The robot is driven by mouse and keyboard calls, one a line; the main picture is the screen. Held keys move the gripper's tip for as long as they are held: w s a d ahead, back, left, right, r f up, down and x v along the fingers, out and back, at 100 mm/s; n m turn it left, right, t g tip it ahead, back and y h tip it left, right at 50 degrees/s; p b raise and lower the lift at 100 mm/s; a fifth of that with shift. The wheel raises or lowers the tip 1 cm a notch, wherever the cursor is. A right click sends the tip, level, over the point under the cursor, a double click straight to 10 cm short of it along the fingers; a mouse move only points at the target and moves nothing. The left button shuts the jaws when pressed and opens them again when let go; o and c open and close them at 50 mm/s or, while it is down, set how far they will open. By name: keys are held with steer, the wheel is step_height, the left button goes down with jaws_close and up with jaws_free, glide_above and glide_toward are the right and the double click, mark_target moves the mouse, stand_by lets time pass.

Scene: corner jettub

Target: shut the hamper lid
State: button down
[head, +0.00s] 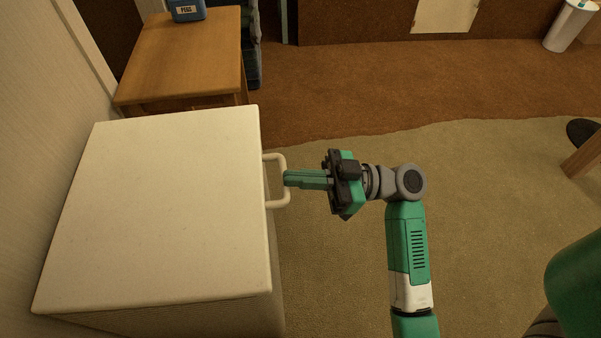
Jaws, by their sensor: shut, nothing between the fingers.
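The hamper is a cream box at the left in the head view, and its side (190,320) shows below the lid. Its flat lid (160,210) lies over the top and looks level or nearly so. I cannot tell if a small gap remains under it. A pale loop handle (272,204) sticks out from the right edge. My gripper (287,178) comes from the right with its green fingers together and empty. The fingertips are at the handle's outer bar; I cannot tell if they touch it.
A wooden table (185,60) with a blue container (187,10) stands behind the hamper. A wall (35,130) runs along the left. A white bin (570,25) stands at the far right. The carpet (490,200) right of the hamper is mostly clear.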

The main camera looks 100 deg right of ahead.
step_height(320, 180, up, 4)
steer(key=p, duration=0.3)
steer(key=f+p+v, duration=0.1)
steer(key=f+v, duration=0.1)
steer(key=v, duration=0.8)
steer(key=shift+w, duration=0.1)
